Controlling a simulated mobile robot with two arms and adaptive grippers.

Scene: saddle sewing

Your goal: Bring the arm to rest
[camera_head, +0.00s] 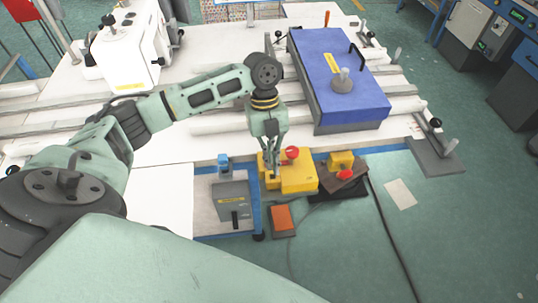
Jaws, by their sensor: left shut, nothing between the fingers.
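My left arm comes in from the left and reaches over the white table (155,180). My left gripper (272,165) points down at the table's front edge, with its fingers shut and nothing seen between them. It is in front of or just above the yellow control box (300,180) with a red button; I cannot tell whether it touches the box. My right gripper is not in view.
A blue-topped block (335,75) with a grey knob stands on the table to the right. A white machine (130,45) stands at the back left. A grey switch box (230,205), an orange block (282,221) and a second red-button box (343,172) are near the front edge.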

